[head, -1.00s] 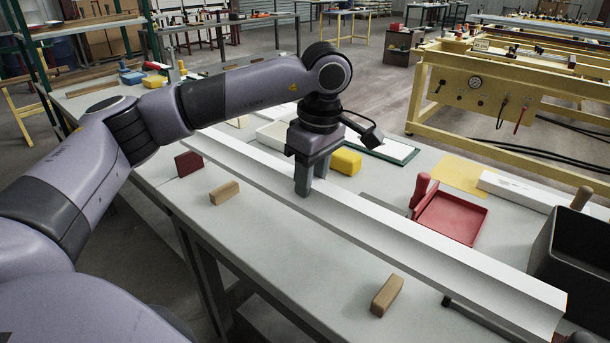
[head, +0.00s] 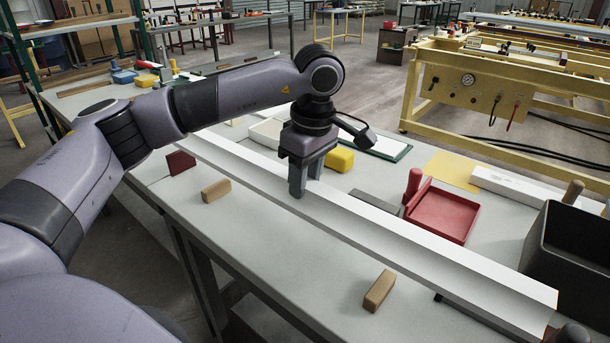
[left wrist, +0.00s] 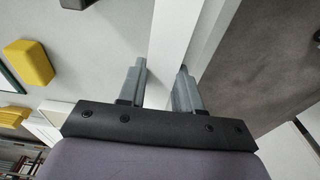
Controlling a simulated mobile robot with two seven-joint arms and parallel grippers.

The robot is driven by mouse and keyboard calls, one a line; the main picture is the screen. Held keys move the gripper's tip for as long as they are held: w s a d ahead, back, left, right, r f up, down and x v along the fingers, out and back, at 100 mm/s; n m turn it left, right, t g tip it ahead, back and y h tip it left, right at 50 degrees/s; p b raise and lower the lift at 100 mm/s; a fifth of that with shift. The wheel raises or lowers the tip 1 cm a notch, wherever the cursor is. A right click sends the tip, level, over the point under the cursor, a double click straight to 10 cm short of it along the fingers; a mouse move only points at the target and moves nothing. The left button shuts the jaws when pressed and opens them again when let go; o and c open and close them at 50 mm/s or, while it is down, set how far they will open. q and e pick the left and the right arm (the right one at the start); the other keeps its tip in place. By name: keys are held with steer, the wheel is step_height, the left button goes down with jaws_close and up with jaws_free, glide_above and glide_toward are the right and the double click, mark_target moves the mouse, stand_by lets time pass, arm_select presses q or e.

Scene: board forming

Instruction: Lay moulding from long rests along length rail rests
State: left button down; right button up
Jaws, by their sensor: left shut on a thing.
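The long white moulding (head: 420,250) runs diagonally over the grey table from back left to front right. My left gripper (head: 305,190) is shut on it, left of its middle. The left wrist view shows the moulding (left wrist: 172,40) between the two fingers (left wrist: 158,85). Two wooden blocks, one nearer the back (head: 216,190) and one nearer the front (head: 379,291), lie apart from it on its near side. A dark red block (head: 180,162) stands near its far left end. How high the moulding is above the table I cannot tell. My right gripper is not seen.
Behind the moulding are a yellow block (head: 340,160), a red tray (head: 443,213) with a red handled tool (head: 413,183), and a dark bin (head: 585,255) at the right. The near table strip (head: 290,240) is clear around the wooden blocks.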

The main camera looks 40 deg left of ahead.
arm_select(q)
steer(key=shift+f+b, duration=2.05)
steer(key=shift+f, duration=1.25)
steer(key=shift+f, duration=0.3)
steer(key=c, duration=0.7)
jaws_free()
steer(key=o, duration=0.3)
steer(key=shift+f, duration=0.2)
steer(key=shift+r, duration=0.1)
